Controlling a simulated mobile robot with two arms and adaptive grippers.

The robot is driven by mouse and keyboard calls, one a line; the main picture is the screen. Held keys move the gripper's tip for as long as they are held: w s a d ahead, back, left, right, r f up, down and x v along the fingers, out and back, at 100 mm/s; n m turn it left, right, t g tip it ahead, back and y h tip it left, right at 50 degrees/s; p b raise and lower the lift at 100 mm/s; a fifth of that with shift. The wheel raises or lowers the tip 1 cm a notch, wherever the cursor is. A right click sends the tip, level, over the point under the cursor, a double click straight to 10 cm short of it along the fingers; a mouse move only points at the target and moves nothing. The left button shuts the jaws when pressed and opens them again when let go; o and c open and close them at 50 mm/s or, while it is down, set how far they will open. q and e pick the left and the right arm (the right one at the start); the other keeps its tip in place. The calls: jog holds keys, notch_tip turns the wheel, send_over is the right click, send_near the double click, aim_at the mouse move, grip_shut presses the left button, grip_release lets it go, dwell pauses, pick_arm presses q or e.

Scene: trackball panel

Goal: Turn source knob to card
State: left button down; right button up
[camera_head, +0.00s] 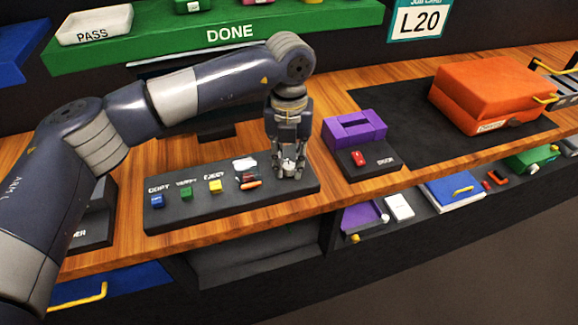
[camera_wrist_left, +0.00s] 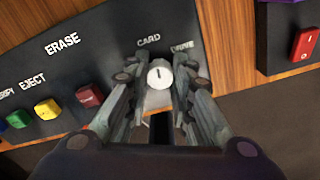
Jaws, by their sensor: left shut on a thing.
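The source knob (camera_wrist_left: 160,74) is a small pale round knob with a dark pointer mark, between the printed words CARD and DRIVE in the left wrist view. The mark looks near upright in that view; I cannot tell which word it points at. My left gripper (camera_wrist_left: 158,84) has its fingers on both sides of the knob and is shut on it. In the head view my left gripper (camera_head: 288,172) points down at the right end of the dark control panel (camera_head: 220,215), hiding most of the knob. My right gripper is not in view.
Left of the knob are a red button (camera_wrist_left: 89,96), a yellow button (camera_wrist_left: 47,109) and a green button (camera_wrist_left: 18,119). A purple slotted block (camera_head: 354,130) with a red switch (camera_head: 358,158) stands to the right. An orange case (camera_head: 490,95) lies on a black mat.

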aim_at(289, 165)
pick_arm(q)
jog(key=shift+w+n+b, duration=0.1)
jog(key=shift+n+b, duration=0.25)
jog(key=shift+n, duration=0.35)
jog(key=shift+r, duration=0.15)
jog(key=c, duration=1.6)
grip_release()
jog(key=shift+o, duration=1)
notch_tip(289, 165, up, 12)
